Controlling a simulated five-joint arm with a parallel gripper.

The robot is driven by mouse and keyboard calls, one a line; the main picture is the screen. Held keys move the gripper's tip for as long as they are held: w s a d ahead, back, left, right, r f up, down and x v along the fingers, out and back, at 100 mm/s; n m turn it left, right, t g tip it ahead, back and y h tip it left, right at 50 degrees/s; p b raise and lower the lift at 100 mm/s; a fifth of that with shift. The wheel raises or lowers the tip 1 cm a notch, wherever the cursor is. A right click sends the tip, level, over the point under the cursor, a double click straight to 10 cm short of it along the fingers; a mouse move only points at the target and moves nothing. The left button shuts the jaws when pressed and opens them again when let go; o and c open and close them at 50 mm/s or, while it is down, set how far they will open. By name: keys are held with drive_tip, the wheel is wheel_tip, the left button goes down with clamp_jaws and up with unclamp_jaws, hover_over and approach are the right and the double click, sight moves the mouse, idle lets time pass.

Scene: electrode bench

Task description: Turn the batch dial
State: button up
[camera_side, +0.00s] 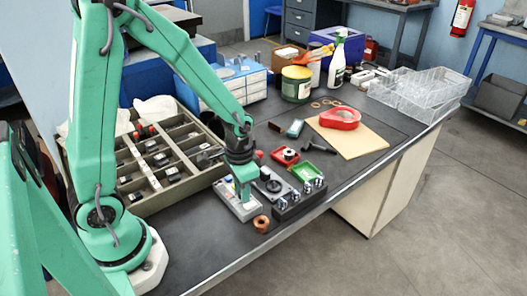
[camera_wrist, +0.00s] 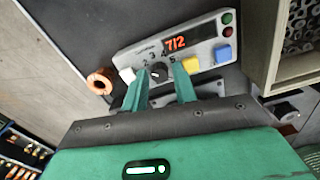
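The batch dial (camera_wrist: 158,72) is a small dark knob on a grey control panel (camera_wrist: 205,55), with printed numbers around it; 2 and 3 are readable. My gripper (camera_wrist: 159,77) is open in the wrist view, one green finger on each side of the dial. I cannot tell whether either finger touches it. Which number the dial points to is not clear. In the side view my gripper (camera_side: 243,194) points down over the panel (camera_side: 247,213) and hides the dial.
The panel has white (camera_wrist: 127,75), yellow (camera_wrist: 193,65) and blue (camera_wrist: 222,54) buttons near the dial. A copper-coloured ring (camera_side: 261,223) lies beside the panel. A dark block with shiny cylinders (camera_side: 299,197) stands to the right. A compartment tray (camera_side: 150,197) lies left.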

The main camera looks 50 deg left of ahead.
clamp_jaws()
